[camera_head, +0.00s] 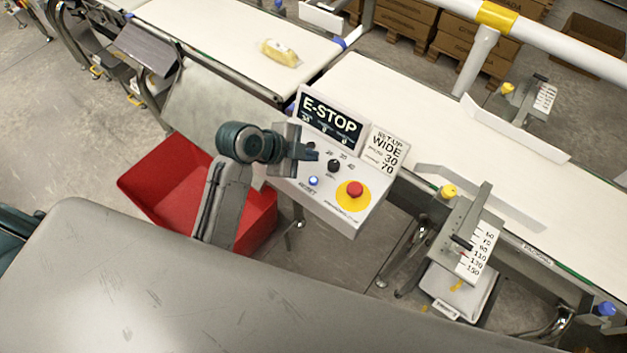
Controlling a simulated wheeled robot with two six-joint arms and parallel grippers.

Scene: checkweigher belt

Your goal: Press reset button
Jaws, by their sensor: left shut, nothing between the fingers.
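The reset button (313,181) is a small round blue button on the white control box, with the word RESET printed beside it. A red emergency stop button (354,188) on a yellow disc is to its right. A black rotary knob (334,165) is above and between them. The display (330,118) behind reads E-STOP. My left gripper (308,153) is shut and empty, over the upper left part of the box, just above the blue button in the picture. I cannot tell whether it touches the box. My right gripper is not in view.
A red bin (150,188) stands below my left arm. White conveyor belts (400,85) run behind the box, one carrying a yellow packet (280,53). A guide-rail scale (476,252) is at the right. A grey surface fills the bottom left.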

